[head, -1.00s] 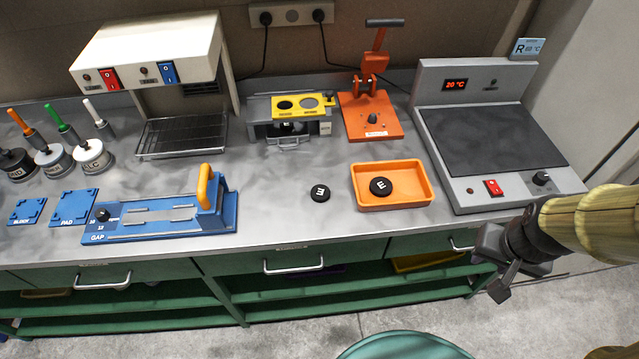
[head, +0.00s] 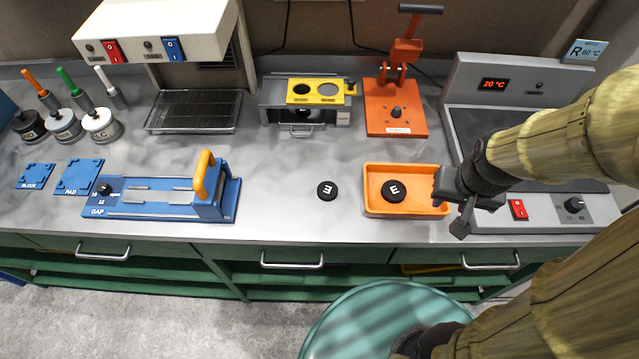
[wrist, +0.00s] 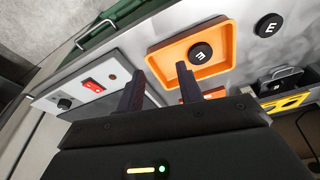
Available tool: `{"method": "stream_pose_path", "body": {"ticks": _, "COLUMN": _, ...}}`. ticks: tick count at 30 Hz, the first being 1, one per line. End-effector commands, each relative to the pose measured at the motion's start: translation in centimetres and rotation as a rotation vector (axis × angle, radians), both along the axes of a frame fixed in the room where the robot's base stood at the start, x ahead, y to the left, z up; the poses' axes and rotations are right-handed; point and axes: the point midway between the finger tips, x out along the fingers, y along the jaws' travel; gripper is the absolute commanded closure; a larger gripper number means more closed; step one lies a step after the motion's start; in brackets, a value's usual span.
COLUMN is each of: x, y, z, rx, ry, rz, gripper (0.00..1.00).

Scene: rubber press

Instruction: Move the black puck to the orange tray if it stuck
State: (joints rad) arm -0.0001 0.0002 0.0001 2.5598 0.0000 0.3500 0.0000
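One black puck (head: 327,190) with a white letter lies on the steel counter, left of the orange tray (head: 373,208). A second black puck (head: 394,190) with a like letter lies inside the tray. My gripper (head: 452,206) is over the tray's right end, with no object between its fingers. In the wrist view, my gripper's two dark fingers (wrist: 158,82) stand apart. That view also shows the tray (wrist: 160,67), the puck in it (wrist: 201,53) and the counter puck (wrist: 269,25) beyond it.
An orange press (head: 396,105) stands behind the tray. A hot plate reading 20 °C (head: 494,84) is at the right, partly behind my arm. A yellow-topped fixture (head: 316,90) and a blue gap gauge (head: 150,200) stand further left. The counter around the left puck is clear.

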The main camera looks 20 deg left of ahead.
Motion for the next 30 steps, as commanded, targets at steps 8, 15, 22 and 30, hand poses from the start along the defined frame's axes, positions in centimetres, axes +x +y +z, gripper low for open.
{"method": "stream_pose_path", "body": {"ticks": 8, "x": 0.0, "y": 0.0, "z": 0.0, "rx": 0.0, "ry": 0.0, "rz": 0.0, "gripper": 0.62}}
{"method": "stream_pose_path", "body": {"ticks": 15, "x": 1.9, "y": 2.3, "z": 0.9, "rx": 0.006, "ry": 0.025, "rz": 0.036, "gripper": 0.26}}
{"method": "stream_pose_path", "body": {"ticks": 22, "x": 6.6, "y": 12.3, "z": 2.6, "rx": 0.008, "ry": 0.12, "rz": 0.149, "gripper": 0.26}}
{"method": "stream_pose_path", "body": {"ticks": 30, "x": 7.4, "y": 24.9, "z": 2.2, "rx": -0.023, "ry": 0.219, "rz": 0.241, "gripper": 0.26}}
